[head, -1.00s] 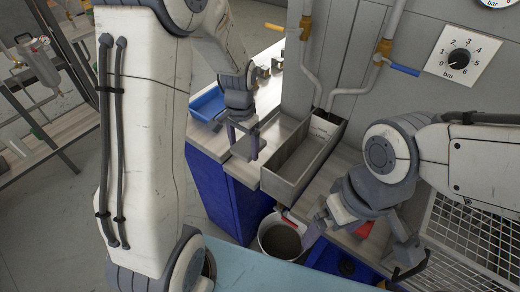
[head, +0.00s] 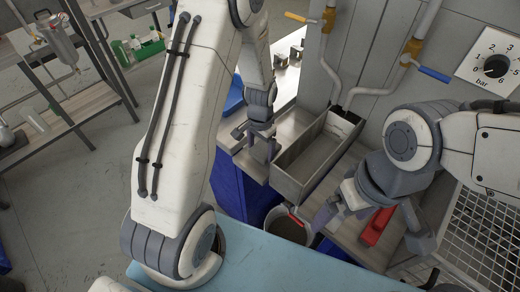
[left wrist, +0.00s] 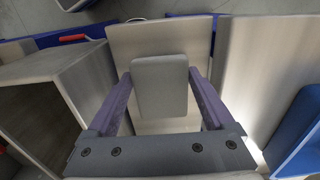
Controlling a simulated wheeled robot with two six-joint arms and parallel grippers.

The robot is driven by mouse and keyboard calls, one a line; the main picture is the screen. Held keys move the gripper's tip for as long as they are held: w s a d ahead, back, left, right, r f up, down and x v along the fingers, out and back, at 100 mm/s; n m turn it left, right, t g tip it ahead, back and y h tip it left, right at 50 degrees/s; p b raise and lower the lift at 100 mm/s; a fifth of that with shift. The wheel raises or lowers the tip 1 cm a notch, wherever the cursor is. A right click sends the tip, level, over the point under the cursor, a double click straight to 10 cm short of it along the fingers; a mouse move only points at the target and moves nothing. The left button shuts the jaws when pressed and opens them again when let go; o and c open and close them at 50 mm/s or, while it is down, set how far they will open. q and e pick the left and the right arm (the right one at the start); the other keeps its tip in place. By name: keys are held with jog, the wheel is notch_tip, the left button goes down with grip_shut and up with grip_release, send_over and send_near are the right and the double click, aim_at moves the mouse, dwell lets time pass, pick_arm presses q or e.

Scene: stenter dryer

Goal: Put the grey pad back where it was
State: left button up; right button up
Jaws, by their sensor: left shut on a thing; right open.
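The grey pad (left wrist: 160,85) is a flat rounded block between the two purple fingers of my left gripper (left wrist: 165,98) in the left wrist view. It shows over a pale bench top (left wrist: 160,40); I cannot tell whether it touches it. In the head view my left gripper (head: 264,148) points down just left of the metal trough (head: 318,155), and the pad cannot be made out there. My right gripper (head: 370,222) is open and empty at the right, with its fingers either side of a red object (head: 377,227) on the bench.
A bucket (head: 286,226) stands below the trough's near end. A blue tray (left wrist: 302,135) lies right of the pad in the left wrist view. A light blue surface (head: 270,262) is in front.

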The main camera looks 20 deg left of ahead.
aim_at(260, 152)
pick_arm(q)
jog(key=shift+f, duration=0.5)
jog(key=shift+f, duration=0.1)
jog(key=o, duration=1.1)
jog(key=shift+c, duration=0.2)
jog(key=shift+r, duration=0.65)
notch_tip(260, 152, up, 11)
jog(key=b, duration=0.1)
jog(key=shift+f, duration=0.15)
